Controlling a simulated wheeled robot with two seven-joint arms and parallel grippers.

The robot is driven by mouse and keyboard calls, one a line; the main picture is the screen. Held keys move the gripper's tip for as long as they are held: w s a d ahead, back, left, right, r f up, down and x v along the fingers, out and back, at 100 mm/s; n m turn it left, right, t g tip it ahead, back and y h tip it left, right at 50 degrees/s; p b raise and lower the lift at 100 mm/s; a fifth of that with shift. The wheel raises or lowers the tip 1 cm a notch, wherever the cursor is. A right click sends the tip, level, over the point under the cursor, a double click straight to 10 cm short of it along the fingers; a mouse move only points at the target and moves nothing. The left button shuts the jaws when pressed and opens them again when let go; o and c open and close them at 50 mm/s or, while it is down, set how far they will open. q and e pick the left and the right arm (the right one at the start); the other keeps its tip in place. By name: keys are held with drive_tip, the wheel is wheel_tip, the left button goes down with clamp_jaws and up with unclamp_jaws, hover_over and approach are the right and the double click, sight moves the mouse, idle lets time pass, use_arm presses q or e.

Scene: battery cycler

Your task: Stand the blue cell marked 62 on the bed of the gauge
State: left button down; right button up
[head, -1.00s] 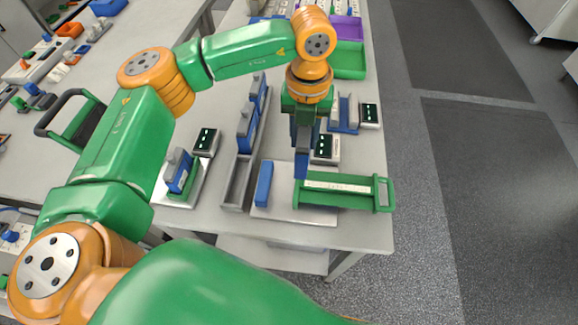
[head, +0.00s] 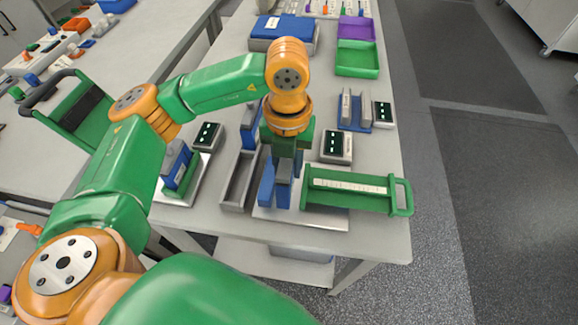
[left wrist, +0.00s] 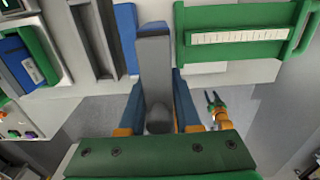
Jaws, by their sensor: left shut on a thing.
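My left gripper (head: 283,178) points down over the left part of the gauge. It is shut on a cell with a grey top, which also shows between the fingers in the left wrist view (left wrist: 154,65). Its marking cannot be read, and the fingers hide much of its body. The gauge has a pale bed (head: 315,216), a blue fixed block (head: 266,186) at left and a green slide with a white scale (head: 350,190) at right. The cell is between block and slide; I cannot tell whether it touches the bed. My right gripper (left wrist: 215,100) appears open and empty, away from the table.
A grey trough rack (head: 238,185) stands left of the gauge, with a blue cell (head: 250,125) farther back. A station with a blue cell (head: 176,165) is at left. A small display (head: 336,147) and a blue holder (head: 354,116) stand behind. Floor is clear at right.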

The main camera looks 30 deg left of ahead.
use_arm(q)
drive_tip(key=w+f, duration=0.1)
drive_tip(key=w+a+f, duration=0.1)
drive_tip(key=f, duration=0.1)
drive_tip(key=shift+w+a+f+p, duration=0.1)
drive_tip(key=shift+w+f+p, duration=0.05)
drive_tip(key=shift+w+p, duration=0.2)
wheel_tip(320, 180, down, 2)
drive_tip(key=shift+s+f+p, duration=0.1)
drive_tip(key=shift+f+p, duration=0.1)
drive_tip(key=shift+p, duration=0.75)
drive_tip(key=shift+f, duration=0.35)
drive_tip(key=shift+f+b, duration=0.15)
drive_tip(key=shift+b, duration=0.15)
drive_tip(key=c, duration=0.6)
unclamp_jaws()
drive_tip(key=shift+r, duration=0.4)
wheel_tip(320, 180, up, 11)
drive_tip(key=b, duration=0.2)
drive_tip(key=shift+f+b, duration=0.15)
drive_tip(key=shift+b, duration=0.25)
drive_tip(key=shift+r, duration=0.45)
